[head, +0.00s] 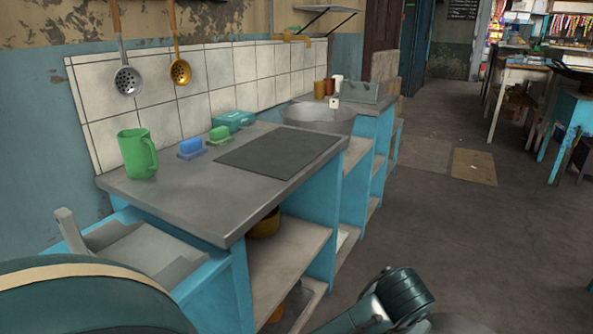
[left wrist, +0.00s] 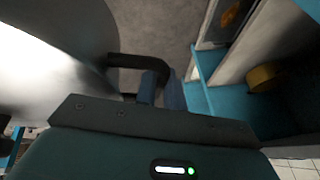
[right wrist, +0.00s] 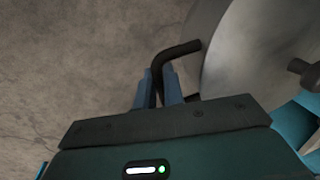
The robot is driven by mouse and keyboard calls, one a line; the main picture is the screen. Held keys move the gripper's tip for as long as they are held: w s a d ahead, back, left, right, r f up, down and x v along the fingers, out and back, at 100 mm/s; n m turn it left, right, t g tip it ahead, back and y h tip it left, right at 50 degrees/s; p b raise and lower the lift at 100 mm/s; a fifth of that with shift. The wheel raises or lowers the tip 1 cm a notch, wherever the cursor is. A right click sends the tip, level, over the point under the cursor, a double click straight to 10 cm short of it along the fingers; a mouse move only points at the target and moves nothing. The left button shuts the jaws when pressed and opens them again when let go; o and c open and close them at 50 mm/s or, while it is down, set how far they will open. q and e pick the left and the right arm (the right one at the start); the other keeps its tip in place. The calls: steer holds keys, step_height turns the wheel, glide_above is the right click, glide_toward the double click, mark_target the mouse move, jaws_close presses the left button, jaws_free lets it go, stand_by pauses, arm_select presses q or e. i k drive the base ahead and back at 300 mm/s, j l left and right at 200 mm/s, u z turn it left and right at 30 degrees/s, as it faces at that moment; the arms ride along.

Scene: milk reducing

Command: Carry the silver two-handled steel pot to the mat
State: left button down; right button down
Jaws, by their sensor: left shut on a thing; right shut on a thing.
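The silver steel pot (left wrist: 45,60) fills the left side of the left wrist view. Its other side (right wrist: 250,60) shows at the right of the right wrist view, with a dark lid-knob-like part at the edge. My left gripper (left wrist: 162,90) is shut on one black handle (left wrist: 135,60). My right gripper (right wrist: 162,88) is shut on the other black handle (right wrist: 178,50). Bare floor shows beside the pot in both wrist views. The pot cannot be made out in the head view. The dark grey mat (head: 278,152) lies flat and bare on the counter.
The grey counter (head: 215,197) has blue sides and open shelves. Floor right of the counter is clear.

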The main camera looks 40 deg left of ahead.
mark_target(288, 148)
steer(key=i, duration=3)
steer(key=i+l+u, duration=0.1)
steer(key=i+u, duration=0.2)
steer(key=i, duration=0.2)
steer(key=u, duration=2.4)
